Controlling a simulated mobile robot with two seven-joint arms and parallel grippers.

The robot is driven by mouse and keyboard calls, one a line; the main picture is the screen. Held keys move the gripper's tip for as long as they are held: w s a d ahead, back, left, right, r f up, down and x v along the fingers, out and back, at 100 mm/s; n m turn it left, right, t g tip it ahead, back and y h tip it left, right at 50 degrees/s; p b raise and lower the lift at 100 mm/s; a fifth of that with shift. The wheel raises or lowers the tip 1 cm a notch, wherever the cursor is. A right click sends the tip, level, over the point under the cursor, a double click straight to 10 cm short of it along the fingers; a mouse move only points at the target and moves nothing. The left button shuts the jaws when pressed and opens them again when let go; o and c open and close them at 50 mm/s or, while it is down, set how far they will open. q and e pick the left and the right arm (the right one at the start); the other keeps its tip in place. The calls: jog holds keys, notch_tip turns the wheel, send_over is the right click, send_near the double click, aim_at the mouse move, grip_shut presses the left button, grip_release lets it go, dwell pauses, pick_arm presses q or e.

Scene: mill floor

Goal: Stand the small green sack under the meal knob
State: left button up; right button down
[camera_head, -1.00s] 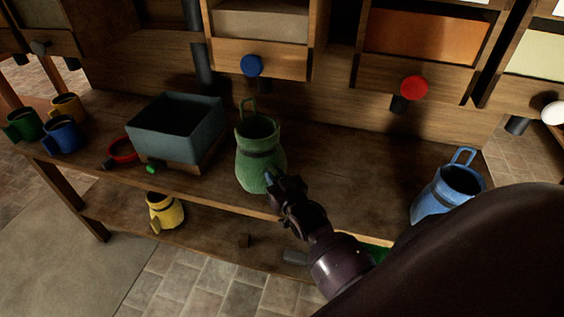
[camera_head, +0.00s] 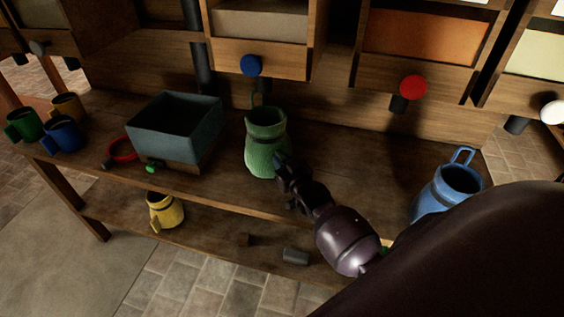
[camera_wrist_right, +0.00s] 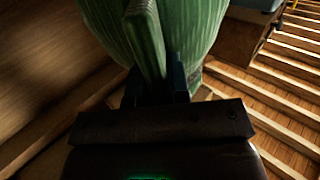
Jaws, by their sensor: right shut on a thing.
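The small green sack (camera_head: 267,150) is upright above the wooden counter, just in front of and slightly right of the blue knob (camera_head: 251,65). My right gripper (camera_head: 281,164) is at its near right side. In the right wrist view my gripper (camera_wrist_right: 156,88) is shut on a green strip of the sack (camera_wrist_right: 190,30). I cannot tell whether the sack's base touches the counter. A red knob (camera_head: 413,87), a white knob (camera_head: 553,112) and a grey knob (camera_head: 39,47) sit on the other bins. No label shows which is the meal knob. My left gripper is out of view.
A blue-grey box (camera_head: 150,148) stands left of the sack, with a red ring (camera_head: 122,150) beside it. Several mugs stand at the left end. A blue sack (camera_head: 450,190) stands right; a yellow one (camera_head: 165,211) is on the lower shelf. The counter between the sacks is clear.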

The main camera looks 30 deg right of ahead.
jog(key=shift+s+f+b, duration=0.1)
jog(key=shift+f+b, duration=0.2)
jog(key=shift+f, duration=0.1)
jog(key=shift+s+f, duration=0.1)
jog(key=shift+f, duration=0.1)
jog(key=c, duration=1.1)
grip_release()
jog(key=shift+s+a+f, duration=0.1)
jog(key=shift+f, duration=0.15)
jog(key=shift+r, duration=0.45)
jog(key=s, duration=1.1)
jog(key=s+a+f+n+g, duration=0.1)
jog(key=s+a+f+g, duration=0.2)
jog(key=s, duration=0.4)
jog(key=s+a+f+g+y, duration=0.1)
jog(key=s+a+f+g, duration=0.2)
jog(key=s, duration=0.4)
jog(key=shift+a+f+n, duration=0.4)
jog(key=shift+a+f, duration=0.45)
jog(key=shift+a, duration=0.2)
